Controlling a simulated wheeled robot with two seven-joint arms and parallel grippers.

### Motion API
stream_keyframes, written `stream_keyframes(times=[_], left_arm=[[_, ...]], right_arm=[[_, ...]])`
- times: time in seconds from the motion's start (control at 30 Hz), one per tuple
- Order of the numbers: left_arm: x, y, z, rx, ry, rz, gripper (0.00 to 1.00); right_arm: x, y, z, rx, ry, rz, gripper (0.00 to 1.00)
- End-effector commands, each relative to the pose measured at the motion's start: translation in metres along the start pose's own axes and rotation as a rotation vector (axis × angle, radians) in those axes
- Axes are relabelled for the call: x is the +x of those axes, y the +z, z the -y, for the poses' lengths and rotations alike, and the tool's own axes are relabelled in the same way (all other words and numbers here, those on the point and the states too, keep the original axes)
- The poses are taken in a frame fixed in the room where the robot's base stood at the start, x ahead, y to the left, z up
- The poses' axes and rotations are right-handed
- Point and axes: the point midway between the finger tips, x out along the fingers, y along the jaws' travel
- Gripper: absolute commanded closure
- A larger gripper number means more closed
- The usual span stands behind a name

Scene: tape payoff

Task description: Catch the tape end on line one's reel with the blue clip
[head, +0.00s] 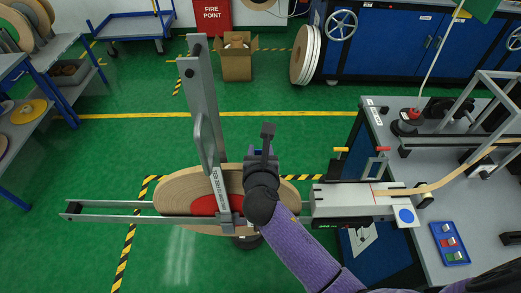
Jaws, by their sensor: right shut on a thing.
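A large tan reel (172,190) with a red core (203,205) lies below a tall grey upright arm with a handle (200,140). I cannot make out a loose tape end on it. My right gripper (268,132) is above the reel's right part, at the end of my purple-sleeved arm. It is shut on a small dark thing that I cannot identify. A blue tray (436,231) on the right bench holds small red, pale and green pieces. I cannot pick out a blue clip. My left gripper is not in view.
A splicing unit (340,203) with red and yellow levers stands right of the reel, a tan tape strip (432,184) running from it over the bench (480,271). Grey rails reach left of the reel. A cardboard box (237,66) and white reel (304,54) stand behind; green floor is clear between.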

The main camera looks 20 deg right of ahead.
Motion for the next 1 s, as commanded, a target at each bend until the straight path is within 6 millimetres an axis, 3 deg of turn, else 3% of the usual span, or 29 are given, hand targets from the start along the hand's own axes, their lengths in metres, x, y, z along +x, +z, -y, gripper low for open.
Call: stream_keyframes(times=[0.4,1.0], left_arm=[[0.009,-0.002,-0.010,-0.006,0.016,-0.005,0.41],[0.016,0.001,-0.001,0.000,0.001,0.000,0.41]], right_arm=[[0.005,-0.013,0.000,0.000,0.000,0.000,1.00],[0.009,-0.024,0.000,0.000,0.000,0.000,1.00]])
